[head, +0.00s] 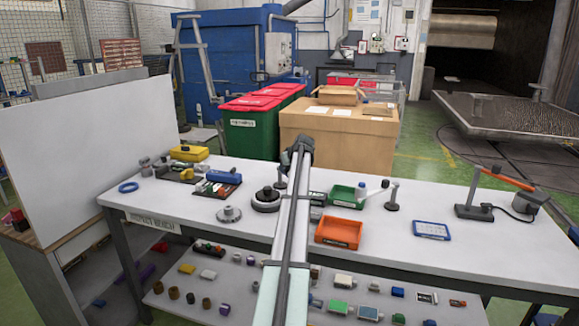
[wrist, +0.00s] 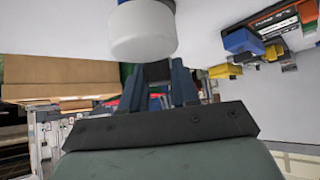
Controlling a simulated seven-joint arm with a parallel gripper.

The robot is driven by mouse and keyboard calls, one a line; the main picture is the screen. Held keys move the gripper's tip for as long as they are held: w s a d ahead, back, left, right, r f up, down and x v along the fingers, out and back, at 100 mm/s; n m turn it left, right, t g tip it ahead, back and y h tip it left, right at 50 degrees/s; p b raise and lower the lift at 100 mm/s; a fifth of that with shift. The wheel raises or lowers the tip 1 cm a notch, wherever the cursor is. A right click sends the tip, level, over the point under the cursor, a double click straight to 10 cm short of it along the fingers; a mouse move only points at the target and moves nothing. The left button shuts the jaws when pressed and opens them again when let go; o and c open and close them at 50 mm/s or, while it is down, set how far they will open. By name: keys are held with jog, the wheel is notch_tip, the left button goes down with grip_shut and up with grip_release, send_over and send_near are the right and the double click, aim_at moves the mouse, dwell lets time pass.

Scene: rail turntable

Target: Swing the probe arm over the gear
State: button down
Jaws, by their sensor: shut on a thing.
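In the wrist view my gripper (wrist: 157,88) has its dark blue fingers close together on a narrow dark part, which I take for the probe arm; most of it is hidden. A white cylinder (wrist: 142,32) shows large just above the fingers in that picture. In the head view my own arm link crosses the middle of the bench and hides the fingers. A grey toothed gear (head: 229,214) lies flat on the bench, left of my arm. A round black turntable (head: 265,201) sits beside it, close to my arm.
Right of my arm stand an orange tray (head: 338,232), a green tray (head: 341,195), a small post (head: 391,198) and a blue-edged card (head: 431,230). A stand with an orange arm (head: 505,178) is farther right. A blue ring (head: 128,187) lies left on the white bench (head: 470,255).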

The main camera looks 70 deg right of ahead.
jog(key=shift+w+a+m+g+h, duration=0.4)
jog(key=shift+w+m+g, duration=0.5)
jog(key=shift+m, duration=0.6)
jog(key=shift+w+a+m+g+h, duration=0.15)
jog(key=shift+w+m+g+h, duration=0.4)
jog(key=shift+m+g, duration=0.85)
jog(key=shift+w+a+m+g+h, duration=0.35)
jog(key=shift+w+m+g, duration=0.55)
jog(key=shift+m, duration=0.7)
jog(key=c, duration=0.9)
grip_release()
jog(key=shift+r, duration=0.1)
jog(key=v, duration=1.3)
jog(key=shift+a+r, duration=0.2)
jog(key=shift+a, duration=0.1)
